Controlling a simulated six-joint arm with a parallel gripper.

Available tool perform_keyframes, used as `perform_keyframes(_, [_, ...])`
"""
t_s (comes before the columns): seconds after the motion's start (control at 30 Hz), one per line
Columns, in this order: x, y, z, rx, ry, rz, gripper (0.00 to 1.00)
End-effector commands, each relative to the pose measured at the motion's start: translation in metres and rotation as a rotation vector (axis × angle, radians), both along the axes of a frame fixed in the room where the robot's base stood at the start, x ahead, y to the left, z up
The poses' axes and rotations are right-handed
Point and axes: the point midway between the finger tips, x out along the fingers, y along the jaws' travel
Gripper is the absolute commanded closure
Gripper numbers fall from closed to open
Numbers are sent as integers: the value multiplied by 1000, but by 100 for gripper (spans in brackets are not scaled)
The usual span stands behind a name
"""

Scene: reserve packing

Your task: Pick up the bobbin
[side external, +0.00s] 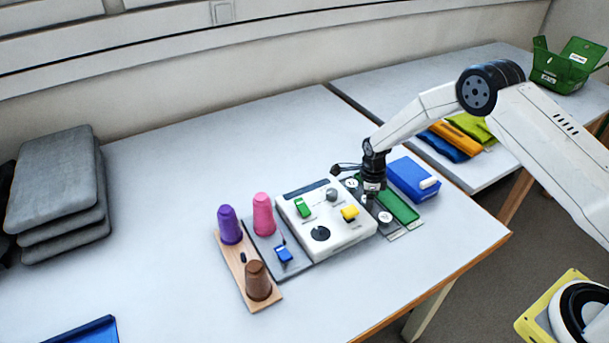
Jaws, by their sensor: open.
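The thing that looks most like a bobbin is a small round whitish disc (385,217) on a dark grey strip, just right of the white machine. A second similar disc (352,183) lies at the far end of that strip, partly beside my gripper. My gripper (369,198) points down over the strip between the two discs. It is open, and I see nothing held in it. I cannot tell how high its fingertips are above the strip.
Beside the strip are a white machine (322,248) with knobs, a green strip (400,206) and a blue box (408,176). Purple (229,225), pink (263,214) and brown (258,281) cones stand at left.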

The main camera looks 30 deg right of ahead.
Motion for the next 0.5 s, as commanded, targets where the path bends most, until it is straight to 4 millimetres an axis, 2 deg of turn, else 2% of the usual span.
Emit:
perform_keyframes(0.47, [0,0,0,-1,-1,0,28])
perform_keyframes(0.5, [0,0,0,-1,-1,0,37])
